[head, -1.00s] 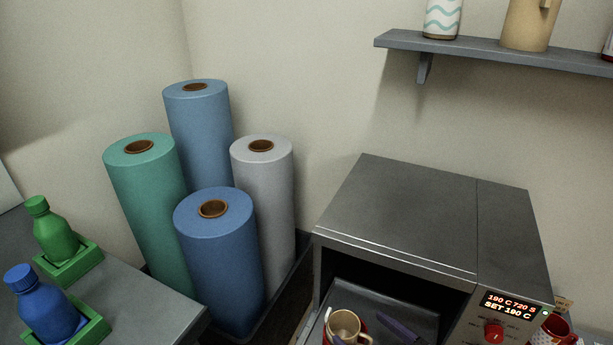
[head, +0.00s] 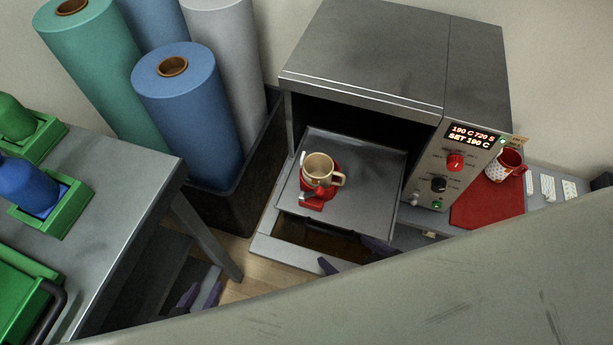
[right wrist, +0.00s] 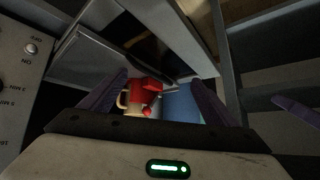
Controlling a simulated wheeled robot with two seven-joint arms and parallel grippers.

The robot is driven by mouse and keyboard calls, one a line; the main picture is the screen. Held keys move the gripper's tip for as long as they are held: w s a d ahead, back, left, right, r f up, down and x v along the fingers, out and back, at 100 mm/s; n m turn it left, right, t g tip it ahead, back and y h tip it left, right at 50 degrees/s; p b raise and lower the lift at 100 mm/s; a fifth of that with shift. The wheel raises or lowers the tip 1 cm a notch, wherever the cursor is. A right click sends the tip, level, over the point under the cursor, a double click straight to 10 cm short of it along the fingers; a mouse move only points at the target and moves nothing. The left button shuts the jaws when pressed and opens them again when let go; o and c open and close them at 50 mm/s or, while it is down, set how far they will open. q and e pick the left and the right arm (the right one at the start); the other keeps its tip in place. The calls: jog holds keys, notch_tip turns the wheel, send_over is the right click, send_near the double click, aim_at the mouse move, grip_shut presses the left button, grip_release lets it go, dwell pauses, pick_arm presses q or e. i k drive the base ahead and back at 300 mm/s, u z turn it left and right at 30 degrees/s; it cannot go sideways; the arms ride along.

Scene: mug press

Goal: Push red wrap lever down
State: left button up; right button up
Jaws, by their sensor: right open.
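A cream mug (head: 319,167) stands in a red wrap (head: 313,200) on the grey tray of the open press oven. The red lever part (head: 307,193) sticks out at the wrap's front; its exact angle is hard to tell in the head view. In the right wrist view the red wrap (right wrist: 145,92) and a small red knob (right wrist: 146,110) show between the fingers, some way beyond them. My right gripper (head: 352,255) is open and empty, in front of and below the tray. My left gripper (head: 200,295) hangs low by the table, its purple fingers apart, empty.
The oven's control panel (head: 452,165) is right of the tray. A table with green holders (head: 55,225) is at left. Tall rolls (head: 185,115) stand behind. My own body fills the lower right.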

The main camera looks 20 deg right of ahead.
aim_at(319, 190)
jog(key=k, duration=1)
jog(key=z, duration=0.95)
jog(key=i, duration=1)
jog(key=u, duration=1.55)
